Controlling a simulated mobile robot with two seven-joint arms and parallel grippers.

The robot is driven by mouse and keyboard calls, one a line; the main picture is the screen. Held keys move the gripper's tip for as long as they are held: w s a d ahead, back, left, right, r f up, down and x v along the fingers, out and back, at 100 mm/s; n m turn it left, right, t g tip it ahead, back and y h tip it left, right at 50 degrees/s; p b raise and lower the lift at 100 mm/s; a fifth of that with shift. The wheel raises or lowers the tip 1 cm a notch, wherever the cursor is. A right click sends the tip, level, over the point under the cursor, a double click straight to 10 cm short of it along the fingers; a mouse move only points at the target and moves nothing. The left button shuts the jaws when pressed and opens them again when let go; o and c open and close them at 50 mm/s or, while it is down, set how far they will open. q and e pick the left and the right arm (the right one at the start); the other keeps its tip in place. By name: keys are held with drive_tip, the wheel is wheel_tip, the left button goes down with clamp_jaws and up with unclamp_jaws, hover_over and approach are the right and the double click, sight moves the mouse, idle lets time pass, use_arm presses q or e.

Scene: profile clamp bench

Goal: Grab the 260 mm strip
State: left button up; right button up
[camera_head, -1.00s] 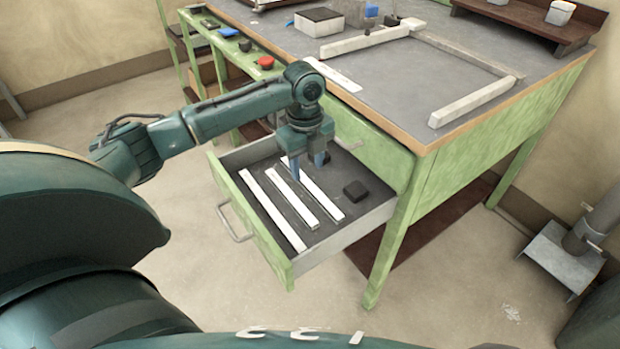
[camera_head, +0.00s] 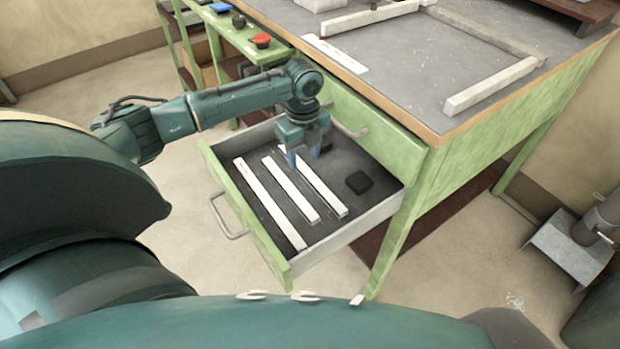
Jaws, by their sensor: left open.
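Three white strips lie side by side in the open drawer: a left strip (camera_head: 270,204), a middle strip (camera_head: 291,190) and a right strip (camera_head: 322,188). The left one looks longest and the middle one shortest. I cannot read which is the 260 mm strip. My left gripper (camera_head: 303,163) points down over the drawer's back part, open and empty. Its fingers are near the far end of the right strip and partly hide it. I cannot tell whether they touch it. My right gripper is out of view.
The drawer (camera_head: 341,238) has raised walls around the strips. A small black block (camera_head: 359,182) lies to their right. The bench top (camera_head: 410,75) overhangs behind, holding a white labelled plate (camera_head: 335,54) and pale bars (camera_head: 492,86). A red-topped item (camera_head: 262,41) stands on the side shelf.

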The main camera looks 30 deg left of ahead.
sight(307, 172)
use_arm(q)
drive_tip(key=f, duration=0.1)
drive_tip(key=f+b, duration=0.1)
drive_tip(key=f, duration=0.2)
drive_tip(key=shift+w+d+f+b, duration=0.2)
drive_tip(key=shift+w+b, duration=0.1)
drive_tip(key=shift+f, duration=0.35)
clamp_jaws()
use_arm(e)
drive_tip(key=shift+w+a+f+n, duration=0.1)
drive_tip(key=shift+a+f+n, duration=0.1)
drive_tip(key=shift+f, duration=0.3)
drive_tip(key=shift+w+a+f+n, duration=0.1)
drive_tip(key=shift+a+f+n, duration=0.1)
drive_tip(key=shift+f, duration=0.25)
